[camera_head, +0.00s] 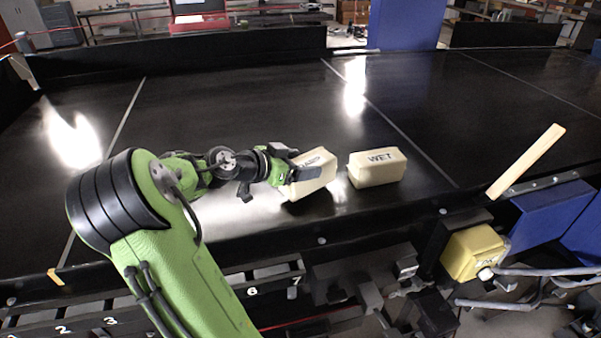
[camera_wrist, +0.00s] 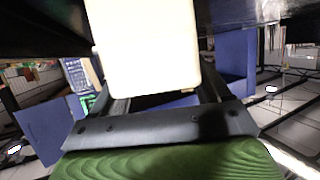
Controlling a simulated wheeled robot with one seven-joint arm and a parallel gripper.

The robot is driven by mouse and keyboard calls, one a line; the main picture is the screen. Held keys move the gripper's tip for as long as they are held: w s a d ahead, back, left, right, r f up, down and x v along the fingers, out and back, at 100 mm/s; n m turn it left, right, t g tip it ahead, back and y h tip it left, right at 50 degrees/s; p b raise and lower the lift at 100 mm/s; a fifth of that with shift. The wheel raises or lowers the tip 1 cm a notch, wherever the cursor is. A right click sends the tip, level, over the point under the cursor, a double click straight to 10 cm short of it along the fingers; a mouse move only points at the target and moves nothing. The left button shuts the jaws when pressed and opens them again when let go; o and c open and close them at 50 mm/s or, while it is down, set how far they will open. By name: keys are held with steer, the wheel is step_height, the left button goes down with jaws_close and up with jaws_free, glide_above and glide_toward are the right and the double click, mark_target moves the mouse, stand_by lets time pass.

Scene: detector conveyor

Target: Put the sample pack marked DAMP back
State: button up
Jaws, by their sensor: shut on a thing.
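The cream sample pack marked DAMP (camera_head: 316,178) is on or just above the black conveyor belt (camera_head: 230,110), tilted in the picture; I cannot tell whether it touches the belt. My gripper (camera_head: 303,173) is shut on its left part, and the fingers cover some of the lettering. In the wrist view the pale pack (camera_wrist: 145,50) fills the upper middle between the fingers of my gripper (camera_wrist: 160,98). A second cream pack marked WET (camera_head: 377,169) sits upright on the belt just right of the DAMP pack, with a small gap between them.
A yellow block (camera_head: 473,253) stands beyond the belt's near edge at the lower right, beside grey tubes. A pale wooden bar (camera_head: 526,161) sticks up at the right edge. Thin light lines cross the belt. The belt behind the packs is clear.

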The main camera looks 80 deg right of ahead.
step_height(320, 180, down, 2)
steer(key=shift+d+f, duration=0.1)
steer(key=o, duration=1.1)
steer(key=shift+f, duration=0.15)
steer(key=o, duration=0.4)
steer(key=shift+r, duration=0.2)
steer(key=v, duration=1.2)
steer(key=shift+b, duration=0.3)
